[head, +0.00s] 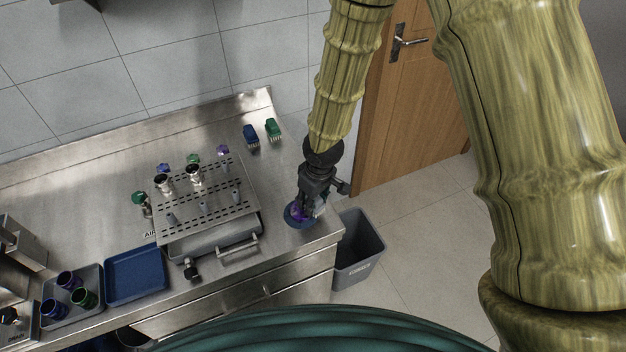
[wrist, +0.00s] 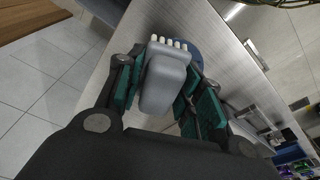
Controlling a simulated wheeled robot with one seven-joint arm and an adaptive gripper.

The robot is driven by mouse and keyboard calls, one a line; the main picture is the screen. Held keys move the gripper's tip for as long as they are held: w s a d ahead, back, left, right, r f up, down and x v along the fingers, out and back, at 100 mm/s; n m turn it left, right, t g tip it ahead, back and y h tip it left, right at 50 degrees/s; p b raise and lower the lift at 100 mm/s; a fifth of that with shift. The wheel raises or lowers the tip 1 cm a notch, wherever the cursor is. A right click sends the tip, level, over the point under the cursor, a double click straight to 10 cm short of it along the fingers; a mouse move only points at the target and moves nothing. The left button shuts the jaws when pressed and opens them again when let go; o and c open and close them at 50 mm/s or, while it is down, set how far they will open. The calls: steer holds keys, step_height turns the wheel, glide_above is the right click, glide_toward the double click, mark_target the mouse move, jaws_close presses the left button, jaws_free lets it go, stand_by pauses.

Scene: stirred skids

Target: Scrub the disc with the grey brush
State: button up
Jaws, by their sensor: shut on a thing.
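My gripper (head: 309,200) is shut on the grey brush (wrist: 165,82), whose pale bristles point away from me in the wrist view. The gripper fingers (wrist: 168,92) press on both sides of the brush's grey body. The round blue disc (head: 291,220) lies near the counter's right front corner, with a purple patch on it. My gripper is right over the disc and hides part of it. In the wrist view, the disc (wrist: 197,54) shows behind the bristles. I cannot tell whether the bristles touch it.
A blue brush (head: 251,136) and a green brush (head: 273,129) stand at the back of the steel counter. A perforated metal rack (head: 210,213) stands left of the disc. A blue tray (head: 135,275) is farther left. A grey bin (head: 362,247) stands below the counter's right end.

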step_height(320, 180, up, 7)
steer(key=p, duration=0.4)
steer(key=shift+r, duration=0.2)
steer(key=shift+a, duration=0.1)
stand_by(0.3)
